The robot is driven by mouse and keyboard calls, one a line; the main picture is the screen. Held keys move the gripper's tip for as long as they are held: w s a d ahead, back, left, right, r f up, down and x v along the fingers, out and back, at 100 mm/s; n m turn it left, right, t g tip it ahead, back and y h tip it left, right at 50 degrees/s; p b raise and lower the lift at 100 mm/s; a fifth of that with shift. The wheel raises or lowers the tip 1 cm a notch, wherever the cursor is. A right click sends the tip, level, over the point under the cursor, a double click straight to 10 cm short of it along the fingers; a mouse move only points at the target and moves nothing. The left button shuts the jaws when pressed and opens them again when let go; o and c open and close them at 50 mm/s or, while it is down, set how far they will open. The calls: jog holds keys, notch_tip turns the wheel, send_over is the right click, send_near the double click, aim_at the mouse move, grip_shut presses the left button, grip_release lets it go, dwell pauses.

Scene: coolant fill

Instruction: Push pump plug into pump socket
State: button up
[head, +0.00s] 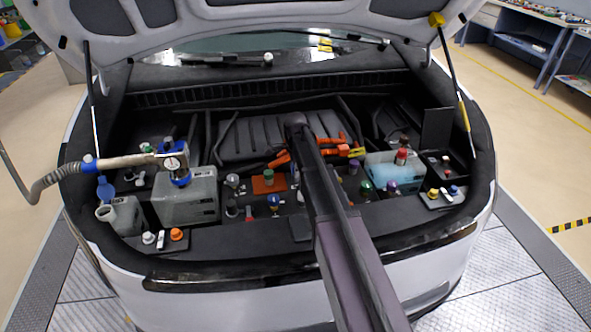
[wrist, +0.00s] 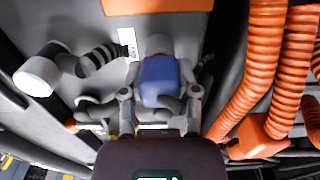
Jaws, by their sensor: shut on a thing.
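In the wrist view my gripper (wrist: 160,93) is shut on a blue block-shaped piece, which I take to be the pump plug (wrist: 160,72). One finger lies against each side of it. A grey rounded part shows just beyond the plug, against a grey surface. I cannot tell from this view whether the plug touches a socket. No pump socket can be made out for certain. In the head view my arm reaches into the open compartment, and my gripper cannot be made out there.
Orange ribbed hoses (wrist: 252,70) run close on the right in the wrist view. A white-ended part (wrist: 37,76) with a black ribbed hose (wrist: 100,58) lies left. The head view shows a grey tank (head: 187,203) at left and a pale blue tank (head: 397,173) at right.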

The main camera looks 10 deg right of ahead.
jog(key=shift+f, duration=0.2)
jog(key=o, duration=1)
jog(key=shift+r, duration=0.1)
jog(key=shift+r+p, duration=0.85)
jog(key=shift+r, duration=0.05)
jog(key=shift+f+b, duration=1.15)
jog(key=shift+f, duration=0.05)
notch_tip(320, 180, up, 9)
jog(key=p, duration=0.8)
jog(key=shift+f, duration=0.2)
